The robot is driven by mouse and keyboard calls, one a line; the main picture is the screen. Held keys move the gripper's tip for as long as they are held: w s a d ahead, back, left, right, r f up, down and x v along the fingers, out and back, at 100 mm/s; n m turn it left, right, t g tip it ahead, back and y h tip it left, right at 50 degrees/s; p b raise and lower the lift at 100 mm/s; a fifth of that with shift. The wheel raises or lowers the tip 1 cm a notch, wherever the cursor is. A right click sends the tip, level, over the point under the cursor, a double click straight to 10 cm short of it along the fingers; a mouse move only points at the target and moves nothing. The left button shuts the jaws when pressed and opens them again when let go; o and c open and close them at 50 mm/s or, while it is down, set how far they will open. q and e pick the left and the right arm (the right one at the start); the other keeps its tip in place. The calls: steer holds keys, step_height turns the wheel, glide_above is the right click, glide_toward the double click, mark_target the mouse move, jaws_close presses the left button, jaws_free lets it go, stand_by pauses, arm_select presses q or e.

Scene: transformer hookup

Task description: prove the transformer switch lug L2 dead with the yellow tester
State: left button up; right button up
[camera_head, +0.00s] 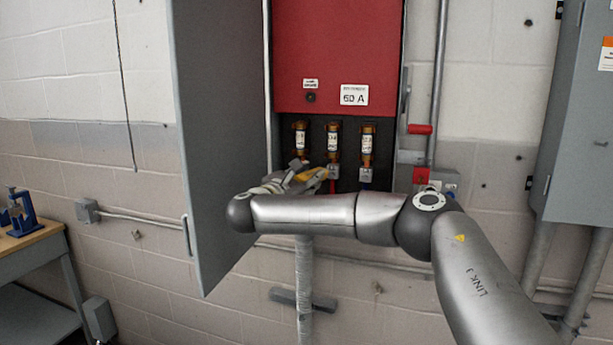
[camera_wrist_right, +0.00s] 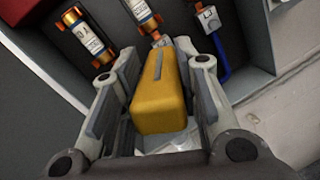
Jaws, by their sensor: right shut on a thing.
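My right gripper (camera_head: 300,181) is shut on the yellow tester (camera_head: 309,174) at the lower part of the open switch box. The right wrist view shows the tester (camera_wrist_right: 160,95) between both fingers of the gripper (camera_wrist_right: 158,85). The middle lug (camera_head: 333,172), probably L2, sits under the middle fuse with a red wire below it. In the wrist view the tester's far end points toward the middle lug (camera_wrist_right: 160,40); I cannot tell whether they touch. The right lug (camera_head: 366,174) has a blue wire. The left lug is partly hidden by the gripper. My left gripper is not in view.
Three fuses (camera_head: 333,140) stand in a row below the red panel (camera_head: 338,55). The open grey door (camera_head: 222,140) is close left of my gripper. A red-handled lever (camera_head: 420,129) is on the box's right side. A workbench (camera_head: 30,240) is at far left.

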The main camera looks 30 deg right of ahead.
stand_by(0.4)
steer(key=shift+w+d+b, duration=0.4)
steer(key=shift+b, duration=0.1)
stand_by(0.5)
steer(key=shift+b, duration=1.15)
stand_by(3.3)
steer(key=shift+s+a+f+b, duration=0.2)
steer(key=shift+f+b, duration=0.05)
steer(key=shift+b, duration=0.4)
steer(key=s+b+v, duration=0.1)
steer(key=b+v, duration=0.5)
steer(key=b, duration=0.1)
steer(key=shift+s+d+r, duration=0.2)
steer(key=shift+r, duration=0.15)
steer(key=shift+d, duration=0.1)
